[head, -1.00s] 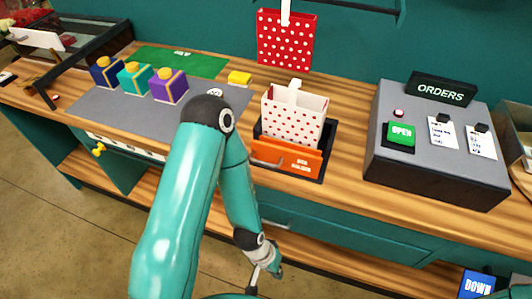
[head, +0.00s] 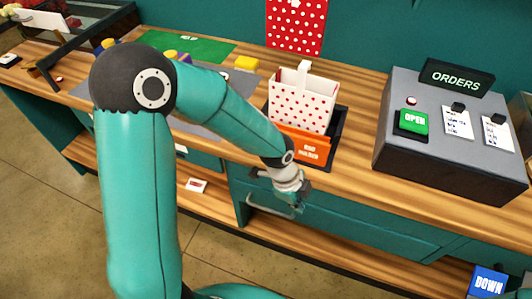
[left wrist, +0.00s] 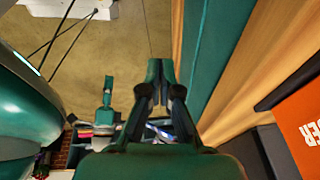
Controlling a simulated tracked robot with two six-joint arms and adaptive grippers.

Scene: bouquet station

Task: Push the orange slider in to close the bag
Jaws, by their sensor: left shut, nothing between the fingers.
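The white bag with red dots (head: 303,104) stands upright in the black tray (head: 339,133) on the counter. The orange slider (head: 312,149) is at the bag's front side; my left arm hides its left part. Part of the orange slider also shows at the right edge of the left wrist view (left wrist: 304,125). My left gripper (head: 298,203) is in front of the counter, below and left of the slider, apart from it. In the left wrist view the left gripper's fingers (left wrist: 160,68) are together and empty. My right gripper is in neither view.
The grey orders console (head: 450,150) stands to the right, with a green open button (head: 413,121). The drawer front with a handle (head: 270,208) is below the counter edge. Counter between tray and console is clear.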

